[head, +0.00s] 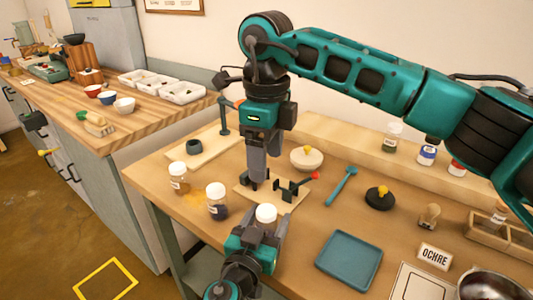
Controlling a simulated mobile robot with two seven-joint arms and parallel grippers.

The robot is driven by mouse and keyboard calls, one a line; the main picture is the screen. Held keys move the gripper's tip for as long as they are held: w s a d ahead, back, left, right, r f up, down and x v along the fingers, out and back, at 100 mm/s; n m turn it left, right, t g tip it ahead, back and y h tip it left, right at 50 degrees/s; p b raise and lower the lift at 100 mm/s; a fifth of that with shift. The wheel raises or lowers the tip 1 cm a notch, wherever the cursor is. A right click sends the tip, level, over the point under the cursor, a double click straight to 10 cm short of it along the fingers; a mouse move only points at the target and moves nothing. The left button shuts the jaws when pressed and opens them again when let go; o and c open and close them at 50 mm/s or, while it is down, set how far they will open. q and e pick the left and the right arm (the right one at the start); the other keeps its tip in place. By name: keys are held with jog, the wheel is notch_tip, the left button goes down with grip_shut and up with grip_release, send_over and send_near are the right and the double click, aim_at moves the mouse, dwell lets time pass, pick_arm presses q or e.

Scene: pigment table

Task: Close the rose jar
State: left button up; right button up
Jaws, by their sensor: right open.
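My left gripper (262,226) is low in the head view, at the table's front edge. A round white-topped thing (266,212) shows at its fingertips; the gripper hides what is below, and I cannot tell whether the fingers grip it. My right gripper (258,180) is open and points down over a wooden board (246,195). On the board stands a black clamp (290,190) with a red-tipped handle. Left of it are a white-lidded jar of dark powder (217,207) and a white-lidded jar of orange-brown powder (179,182). I cannot tell which jar is the rose one.
A teal tray (348,261), a teal tool (341,185) and a black disc with a yellow knob (380,198) lie to the right. A pale bowl (306,159) stands behind. Several jars line the back ledge, including a red one (457,169). An OCHRE sign (434,257) stands at right.

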pick_arm(q)
jog(key=shift+o, duration=1.3)
jog(key=b+v, duration=0.2)
jog(key=v, duration=1.1)
jog(key=shift+b, duration=0.35)
jog(key=shift+s, duration=0.1)
